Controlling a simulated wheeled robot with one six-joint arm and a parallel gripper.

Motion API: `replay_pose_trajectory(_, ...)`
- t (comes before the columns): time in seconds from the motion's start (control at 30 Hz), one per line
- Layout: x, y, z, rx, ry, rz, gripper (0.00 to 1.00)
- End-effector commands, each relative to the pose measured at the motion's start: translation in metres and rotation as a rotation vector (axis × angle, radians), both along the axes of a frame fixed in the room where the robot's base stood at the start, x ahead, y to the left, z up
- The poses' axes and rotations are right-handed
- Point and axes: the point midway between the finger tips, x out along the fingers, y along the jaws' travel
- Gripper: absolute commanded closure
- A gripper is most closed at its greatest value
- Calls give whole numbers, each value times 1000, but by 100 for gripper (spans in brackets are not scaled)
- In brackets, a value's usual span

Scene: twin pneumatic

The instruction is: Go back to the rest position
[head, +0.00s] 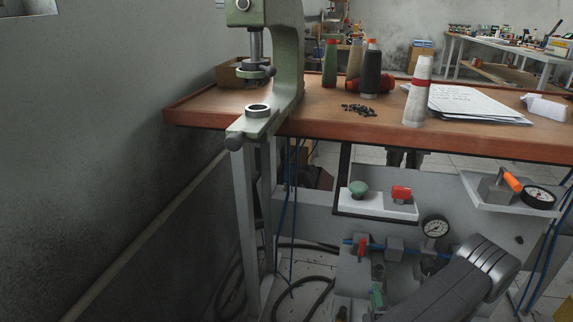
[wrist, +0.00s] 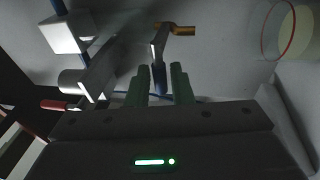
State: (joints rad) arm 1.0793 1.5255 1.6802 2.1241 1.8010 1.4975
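My gripper (wrist: 160,72) shows in the wrist view as two green fingers standing apart, with nothing seen held between them. A lever with a yellow-orange end (wrist: 180,30) is beyond the fingertips, with a blue pipe below it; whether the fingers touch any of it I cannot tell. In the head view my grey arm reaches in at the lower right, beside the pneumatic parts under the bench.
Below are a shelf with a green button (head: 358,187) and red switch (head: 401,193), a gauge (head: 435,228), a red valve handle (head: 362,247), an orange-handled valve (head: 511,180) and hanging hoses.

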Motion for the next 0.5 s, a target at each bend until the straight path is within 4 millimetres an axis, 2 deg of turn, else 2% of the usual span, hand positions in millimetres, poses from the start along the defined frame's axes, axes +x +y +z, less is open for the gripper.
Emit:
replay_pose_trajectory(0.17, 11, 0, 2, 1, 0, 1, 80)
replay_pose_trajectory(0.5, 11, -1, 2, 0, 0, 0, 80)
